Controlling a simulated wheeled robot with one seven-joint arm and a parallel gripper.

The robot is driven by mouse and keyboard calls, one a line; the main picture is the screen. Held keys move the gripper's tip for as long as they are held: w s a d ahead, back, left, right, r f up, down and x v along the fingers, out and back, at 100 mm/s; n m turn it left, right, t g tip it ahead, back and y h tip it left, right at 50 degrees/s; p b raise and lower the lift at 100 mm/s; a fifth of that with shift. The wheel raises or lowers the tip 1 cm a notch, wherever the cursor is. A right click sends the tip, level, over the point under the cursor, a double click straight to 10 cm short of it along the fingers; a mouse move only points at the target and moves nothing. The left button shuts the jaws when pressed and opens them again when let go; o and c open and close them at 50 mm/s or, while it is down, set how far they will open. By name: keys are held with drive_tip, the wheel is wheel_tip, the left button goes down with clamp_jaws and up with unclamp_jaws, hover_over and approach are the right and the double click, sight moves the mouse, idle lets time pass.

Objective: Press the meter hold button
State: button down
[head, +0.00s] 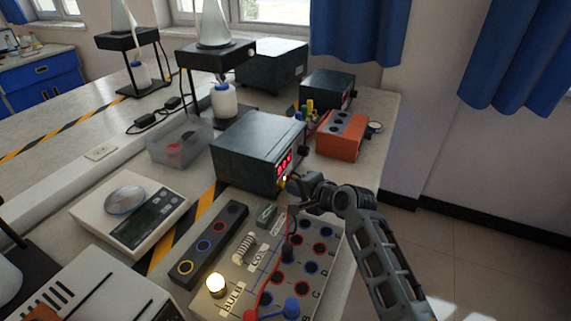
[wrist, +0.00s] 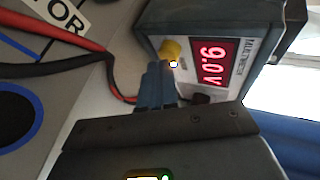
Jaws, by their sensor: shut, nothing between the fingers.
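The meter (head: 245,155) is a dark box with a red lit display, standing at the back of the circuit board. In the wrist view its front panel (wrist: 218,28) is labelled MULTIMETER and the display (wrist: 214,62) reads 9.0 V. A yellow button (wrist: 169,50) sticks out of the panel beside the display. My gripper (head: 290,186) is in front of the meter's lower front. In the wrist view my blue-grey fingertips (wrist: 158,72) are together and empty, right by the yellow button. I cannot tell whether they touch it.
The circuit board (head: 232,272) with a lit bulb (head: 215,284) lies in front. Red and black leads (wrist: 75,60) run near my gripper. An orange box (head: 340,140) stands right of the meter, a clear bin (head: 178,148) and scale (head: 100,213) to its left.

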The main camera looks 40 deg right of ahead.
drive_tip(key=shift+s+d, duration=0.35)
drive_tip(key=shift+s, duration=0.6)
drive_tip(key=shift+s+d, duration=0.35)
drive_tip(key=shift+s, duration=0.55)
drive_tip(key=shift+s+d, duration=0.35)
drive_tip(key=shift+s, duration=0.6)
drive_tip(key=shift+d, duration=0.1)
